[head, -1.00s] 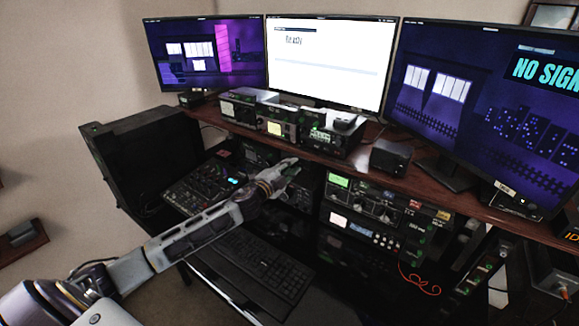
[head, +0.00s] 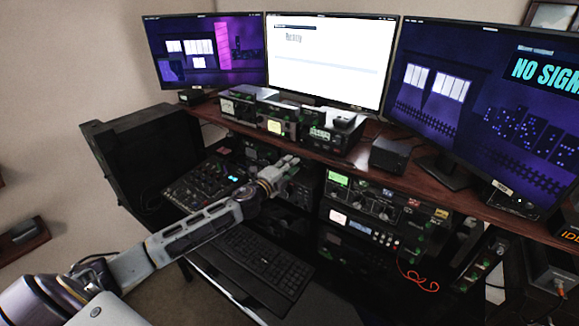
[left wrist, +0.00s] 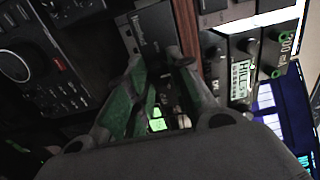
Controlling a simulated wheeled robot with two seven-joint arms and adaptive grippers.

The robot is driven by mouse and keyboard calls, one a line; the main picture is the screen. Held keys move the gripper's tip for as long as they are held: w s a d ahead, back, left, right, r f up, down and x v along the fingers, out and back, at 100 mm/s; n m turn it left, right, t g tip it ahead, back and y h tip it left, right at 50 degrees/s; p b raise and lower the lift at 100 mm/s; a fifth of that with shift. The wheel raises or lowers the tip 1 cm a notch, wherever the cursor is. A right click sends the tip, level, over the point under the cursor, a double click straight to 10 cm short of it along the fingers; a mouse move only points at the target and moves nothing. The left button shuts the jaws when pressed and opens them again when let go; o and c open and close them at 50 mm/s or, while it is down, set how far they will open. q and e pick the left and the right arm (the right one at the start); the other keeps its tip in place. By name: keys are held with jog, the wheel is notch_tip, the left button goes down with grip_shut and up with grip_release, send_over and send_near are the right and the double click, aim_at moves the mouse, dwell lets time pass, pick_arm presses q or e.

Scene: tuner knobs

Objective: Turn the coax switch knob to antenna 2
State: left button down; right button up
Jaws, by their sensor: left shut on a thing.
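My left gripper (head: 290,161) reaches in from the left to the equipment under the desk shelf. In the left wrist view its two green-sided fingers (left wrist: 160,62) are close together at a small black box (left wrist: 146,28), which appears to be the coax switch. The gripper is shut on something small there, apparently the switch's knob. The fingers cover the knob, so its pointer and the antenna marks cannot be read. In the head view the gripper hides most of the switch. My right gripper is not in view.
The wooden shelf (head: 375,178) runs just above the gripper, with several radios on it. A radio with a green display (head: 340,180) stands to the right. A mixer-like panel (head: 200,187) and a keyboard (head: 262,262) lie at lower left. Monitors stand behind.

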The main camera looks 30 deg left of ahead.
pick_arm(q)
jog(key=shift+d, duration=0.1)
jog(key=c, duration=1.5)
grip_release()
jog(key=shift+o, duration=1.2)
jog(key=shift+s, duration=0.15)
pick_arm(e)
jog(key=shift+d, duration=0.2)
pick_arm(q)
jog(key=shift+s, duration=0.1)
jog(key=s+a, duration=0.1)
jog(key=s, duration=1)
jog(key=shift+s+a, duration=0.2)
jog(key=shift+a, duration=0.1)
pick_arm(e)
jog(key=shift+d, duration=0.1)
